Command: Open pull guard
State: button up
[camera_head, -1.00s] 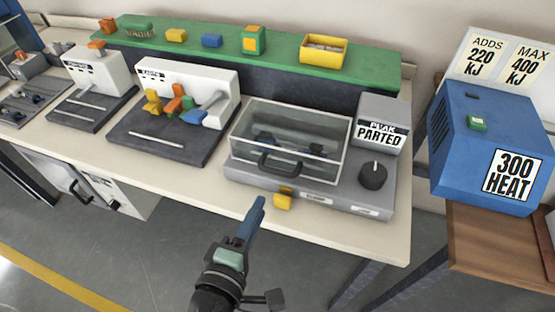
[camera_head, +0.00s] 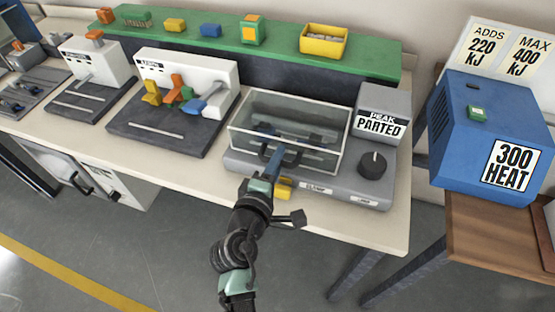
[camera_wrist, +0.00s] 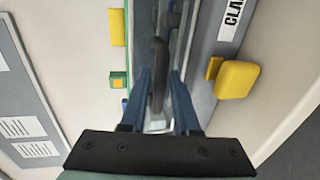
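The guard (camera_head: 322,137) is a clear box with a pale frame on a grey machine (camera_head: 235,162) in the head view. It looks lowered over the machine bed. Its dark handle (camera_head: 264,154) is on the front face, partly hidden by my gripper (camera_head: 277,152). In the wrist view the handle (camera_wrist: 157,75) shows as a dark bar between the two blue fingers of my gripper (camera_wrist: 161,76). The fingers are apart, one on each side of the bar, with a visible gap. I cannot tell whether either finger touches it.
A yellow block (camera_head: 284,188) sits at the machine's front edge, close right of my gripper; it also shows in the wrist view (camera_wrist: 237,79). A black knob (camera_head: 372,165) is on the machine's right. A blue box (camera_head: 490,135) stands further right. The floor in front is clear.

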grip_shut()
dwell(1.4)
